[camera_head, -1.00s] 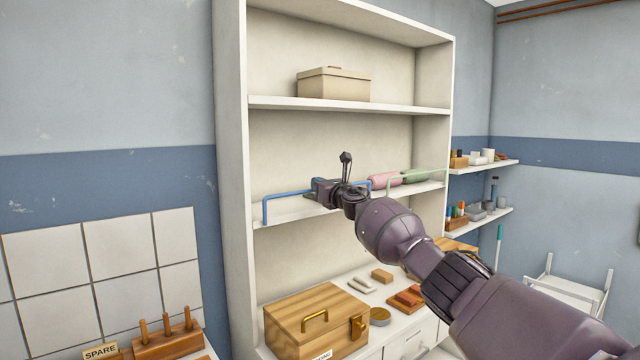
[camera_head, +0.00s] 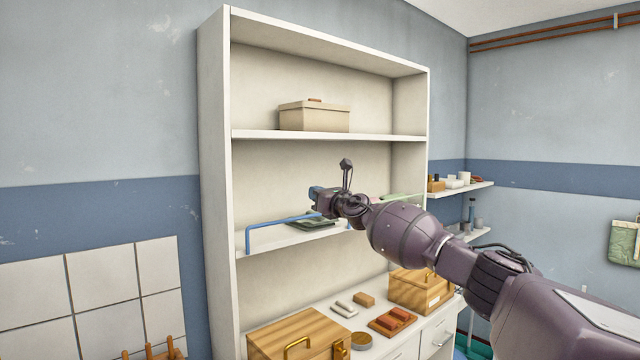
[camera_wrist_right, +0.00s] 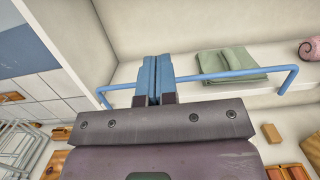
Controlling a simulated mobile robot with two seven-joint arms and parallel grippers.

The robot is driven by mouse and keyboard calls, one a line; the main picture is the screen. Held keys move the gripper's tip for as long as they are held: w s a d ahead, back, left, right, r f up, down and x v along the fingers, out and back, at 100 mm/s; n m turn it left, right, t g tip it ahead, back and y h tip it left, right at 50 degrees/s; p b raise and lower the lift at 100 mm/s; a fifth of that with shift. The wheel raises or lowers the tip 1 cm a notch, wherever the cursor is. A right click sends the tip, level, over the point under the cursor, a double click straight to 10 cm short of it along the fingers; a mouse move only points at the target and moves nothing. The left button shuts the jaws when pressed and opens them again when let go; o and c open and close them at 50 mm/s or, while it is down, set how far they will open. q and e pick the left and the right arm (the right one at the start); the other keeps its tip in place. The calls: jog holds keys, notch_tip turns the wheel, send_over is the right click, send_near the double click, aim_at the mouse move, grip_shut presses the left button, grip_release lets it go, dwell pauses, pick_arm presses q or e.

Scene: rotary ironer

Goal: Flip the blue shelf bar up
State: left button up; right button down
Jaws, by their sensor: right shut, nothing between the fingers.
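The blue shelf bar (camera_head: 280,221) is a thin bracket-shaped rail at the front edge of the middle shelf (camera_head: 290,238). Its left end and top rail stand above the shelf edge in the head view, and my right arm hides its right part. In the right wrist view the bar (camera_wrist_right: 225,74) spans left to right with both ends bent toward the shelf. My right gripper (camera_head: 316,193) is shut and empty. Its blue fingers (camera_wrist_right: 155,70) cross in front of the bar's line; I cannot tell if they touch it. My left gripper is out of view.
A folded green cloth (camera_wrist_right: 232,60) and a pink roll (camera_wrist_right: 311,50) lie on the shelf behind the bar. A beige box (camera_head: 314,117) sits on the shelf above. Wooden boxes (camera_head: 420,290) and small items stand on the counter below.

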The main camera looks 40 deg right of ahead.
jog(key=shift+s+d+r, duration=0.1)
jog(key=shift+s+r, duration=0.65)
jog(key=shift+r, duration=0.35)
